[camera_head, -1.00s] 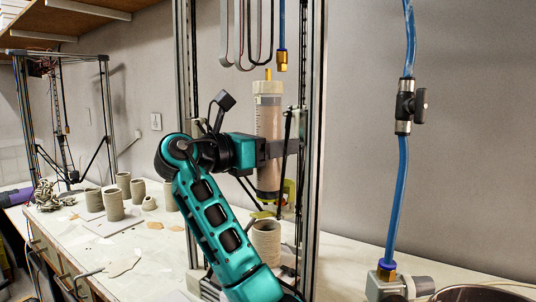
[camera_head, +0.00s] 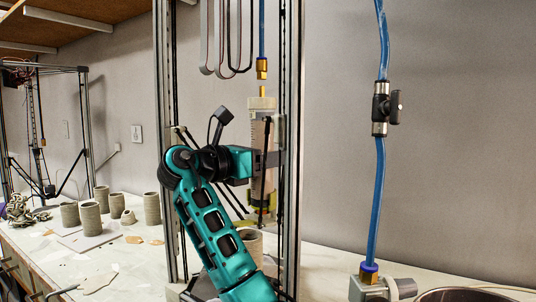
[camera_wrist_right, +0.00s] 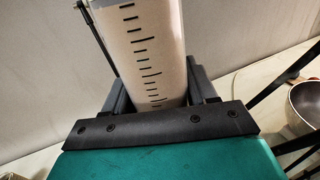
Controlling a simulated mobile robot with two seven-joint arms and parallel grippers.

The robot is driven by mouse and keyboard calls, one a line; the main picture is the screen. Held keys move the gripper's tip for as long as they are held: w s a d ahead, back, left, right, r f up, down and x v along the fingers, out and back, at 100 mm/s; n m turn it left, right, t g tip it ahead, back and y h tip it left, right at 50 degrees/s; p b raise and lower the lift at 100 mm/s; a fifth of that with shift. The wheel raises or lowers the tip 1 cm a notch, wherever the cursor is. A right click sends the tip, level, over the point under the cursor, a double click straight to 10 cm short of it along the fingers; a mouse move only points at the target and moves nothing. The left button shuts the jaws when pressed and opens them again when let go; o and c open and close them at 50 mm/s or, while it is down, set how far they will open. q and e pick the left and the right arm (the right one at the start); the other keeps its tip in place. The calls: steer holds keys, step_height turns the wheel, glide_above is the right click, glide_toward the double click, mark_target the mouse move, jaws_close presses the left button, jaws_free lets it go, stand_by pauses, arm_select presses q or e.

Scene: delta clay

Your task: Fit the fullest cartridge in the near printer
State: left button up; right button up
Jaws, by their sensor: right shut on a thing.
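A clear cartridge (camera_head: 261,130) with a cream cap and a brass tip stands upright inside the frame of the near printer (camera_head: 290,110). My right gripper (camera_head: 262,160) is shut around its middle. In the right wrist view the cartridge (camera_wrist_right: 145,50) shows black graduation marks and pale clay inside, between the jaws (camera_wrist_right: 155,105). A brass fitting (camera_head: 262,69) on a blue hose hangs just above the tip, with a small gap visible. The cartridge's lower end is partly hidden by a printer rod. My left gripper is not in view.
A clay pot (camera_head: 249,242) stands below the cartridge. A blue hose with a black valve (camera_head: 381,108) hangs at right. Several clay pots (camera_head: 90,217) stand on the bench at left, near the far printer (camera_head: 82,120). A bowl (camera_wrist_right: 305,105) shows in the right wrist view.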

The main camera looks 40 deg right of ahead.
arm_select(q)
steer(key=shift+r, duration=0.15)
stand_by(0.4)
arm_select(e)
steer(key=o, duration=1.4)
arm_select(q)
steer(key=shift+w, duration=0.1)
arm_select(e)
steer(key=shift+o, duration=0.9)
steer(key=shift+f, duration=0.1)
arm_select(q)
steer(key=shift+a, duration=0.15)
